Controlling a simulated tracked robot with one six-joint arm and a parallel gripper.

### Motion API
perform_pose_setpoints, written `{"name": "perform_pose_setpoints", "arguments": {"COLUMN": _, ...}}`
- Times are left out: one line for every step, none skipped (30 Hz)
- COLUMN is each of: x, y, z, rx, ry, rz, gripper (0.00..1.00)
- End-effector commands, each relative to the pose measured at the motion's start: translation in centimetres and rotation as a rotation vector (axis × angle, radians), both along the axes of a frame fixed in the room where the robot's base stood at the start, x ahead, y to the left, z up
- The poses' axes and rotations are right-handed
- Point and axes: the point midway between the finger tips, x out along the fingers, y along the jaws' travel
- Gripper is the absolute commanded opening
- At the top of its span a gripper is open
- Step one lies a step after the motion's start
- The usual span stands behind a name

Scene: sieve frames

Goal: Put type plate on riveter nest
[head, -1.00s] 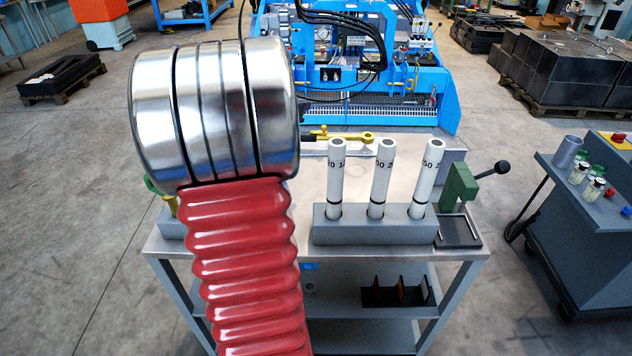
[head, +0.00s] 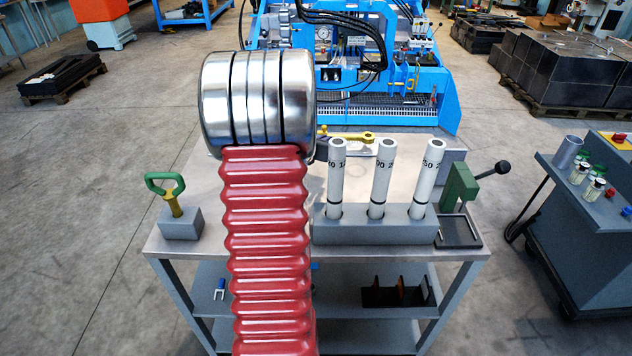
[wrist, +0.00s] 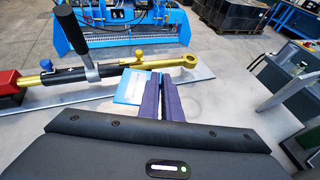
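My gripper (wrist: 162,92) shows in the wrist view as two dark purple fingers close together. A flat light-blue and white plate (wrist: 130,88), which looks like the type plate, sticks out to the left of the fingers. They appear shut on it, above the table. In the head view my arm hides the gripper and plate. The green riveter (head: 458,188) with a black-knobbed lever stands at the table's right end. A dark flat tray-like base (head: 460,232), seemingly its nest, lies in front of it and looks empty.
A grey block (head: 375,228) holds three upright white tubes left of the riveter. A green-handled tool stands in a small block (head: 181,224) at the left. A gold-ended rod (wrist: 188,61) lies beyond my fingers. A grey cart (head: 590,220) stands right of the table.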

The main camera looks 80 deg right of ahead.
Motion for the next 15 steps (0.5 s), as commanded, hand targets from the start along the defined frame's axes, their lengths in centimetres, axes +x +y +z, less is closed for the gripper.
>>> {"name": "perform_pose_setpoints", "arguments": {"x": 0.0, "y": 0.0, "z": 0.1, "rx": -0.002, "ry": 0.000, "rz": 0.000, "gripper": 0.00}}
{"name": "perform_pose_setpoints", "arguments": {"x": 0.0, "y": 0.0, "z": 0.1, "rx": -0.002, "ry": 0.000, "rz": 0.000, "gripper": 0.00}}
{"name": "perform_pose_setpoints", "arguments": {"x": 0.0, "y": 0.0, "z": 0.1, "rx": -0.002, "ry": 0.000, "rz": 0.000, "gripper": 0.00}}
{"name": "perform_pose_setpoints", "arguments": {"x": 0.0, "y": 0.0, "z": 0.0, "rx": -0.001, "ry": 0.000, "rz": 0.000, "gripper": 0.00}}
{"name": "perform_pose_setpoints", "arguments": {"x": 0.1, "y": 0.0, "z": -0.1, "rx": -0.001, "ry": 0.000, "rz": 0.000, "gripper": 0.00}}
{"name": "perform_pose_setpoints", "arguments": {"x": 0.1, "y": 0.0, "z": -0.3, "rx": 0.000, "ry": 0.000, "rz": 0.000, "gripper": 0.00}}
{"name": "perform_pose_setpoints", "arguments": {"x": 0.1, "y": 0.0, "z": -0.6, "rx": 0.001, "ry": 0.001, "rz": 0.000, "gripper": 0.00}}
{"name": "perform_pose_setpoints", "arguments": {"x": 0.1, "y": 0.0, "z": -0.9, "rx": 0.001, "ry": 0.002, "rz": 0.000, "gripper": 0.00}}
{"name": "perform_pose_setpoints", "arguments": {"x": 0.1, "y": 0.0, "z": -1.3, "rx": 0.002, "ry": 0.003, "rz": 0.000, "gripper": 0.00}}
{"name": "perform_pose_setpoints", "arguments": {"x": 0.1, "y": 0.0, "z": -1.7, "rx": 0.001, "ry": 0.002, "rz": 0.000, "gripper": 0.00}}
{"name": "perform_pose_setpoints", "arguments": {"x": 0.1, "y": 0.0, "z": -2.3, "rx": 0.002, "ry": 0.002, "rz": 0.001, "gripper": 0.00}}
{"name": "perform_pose_setpoints", "arguments": {"x": 0.1, "y": 0.0, "z": -3.0, "rx": 0.002, "ry": 0.002, "rz": 0.002, "gripper": 0.00}}
{"name": "perform_pose_setpoints", "arguments": {"x": 0.1, "y": 0.0, "z": -3.4, "rx": 0.002, "ry": 0.002, "rz": 0.001, "gripper": 0.00}}
{"name": "perform_pose_setpoints", "arguments": {"x": 0.1, "y": 0.0, "z": -3.9, "rx": 0.002, "ry": 0.002, "rz": 0.001, "gripper": 0.00}}
{"name": "perform_pose_setpoints", "arguments": {"x": 0.1, "y": 0.0, "z": -4.5, "rx": 0.002, "ry": 0.002, "rz": 0.002, "gripper": 0.00}}
